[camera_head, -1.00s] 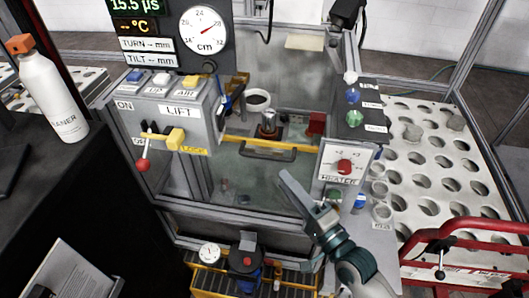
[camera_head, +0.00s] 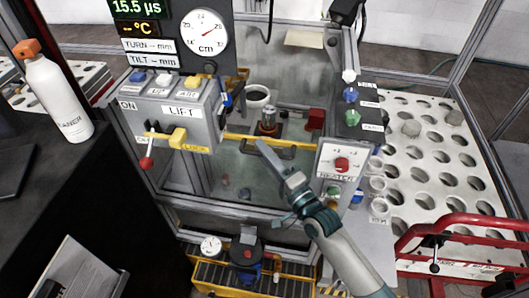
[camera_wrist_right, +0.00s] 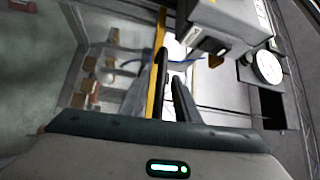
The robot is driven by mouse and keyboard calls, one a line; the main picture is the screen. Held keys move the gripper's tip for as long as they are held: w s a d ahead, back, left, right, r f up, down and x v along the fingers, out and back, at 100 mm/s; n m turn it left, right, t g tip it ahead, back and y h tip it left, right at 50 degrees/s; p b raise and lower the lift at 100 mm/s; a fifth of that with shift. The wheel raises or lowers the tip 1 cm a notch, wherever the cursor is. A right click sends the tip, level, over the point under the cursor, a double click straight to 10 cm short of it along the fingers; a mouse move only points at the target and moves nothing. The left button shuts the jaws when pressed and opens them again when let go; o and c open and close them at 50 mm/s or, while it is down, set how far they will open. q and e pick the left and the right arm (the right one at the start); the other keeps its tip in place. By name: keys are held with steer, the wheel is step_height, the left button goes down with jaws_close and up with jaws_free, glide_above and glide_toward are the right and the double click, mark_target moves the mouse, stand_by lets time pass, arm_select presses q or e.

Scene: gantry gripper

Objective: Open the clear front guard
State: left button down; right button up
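The clear front guard (camera_head: 235,180) is a see-through panel on the front of the machine, with a yellow bar (camera_head: 240,139) along its top and a dark handle (camera_head: 250,150) just below. It appears closed across the front. My right gripper (camera_head: 262,150) is in front of the guard, its fingers overlapping the right end of the handle; I cannot tell whether they touch it. In the right wrist view a narrow gap shows between the two dark fingers (camera_wrist_right: 168,85), with the yellow bar (camera_wrist_right: 157,60) beside them. My left gripper is not in view.
A control box (camera_head: 180,115) with a yellow lever and a red knob stands left of the guard. A heater panel (camera_head: 340,165) with a red knob stands close on the right. A white bottle (camera_head: 58,100) is at far left. A red rail (camera_head: 465,235) is at right.

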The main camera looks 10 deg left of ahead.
steer(key=shift+c, duration=0.6)
jaws_close()
steer(key=shift+f, duration=0.1)
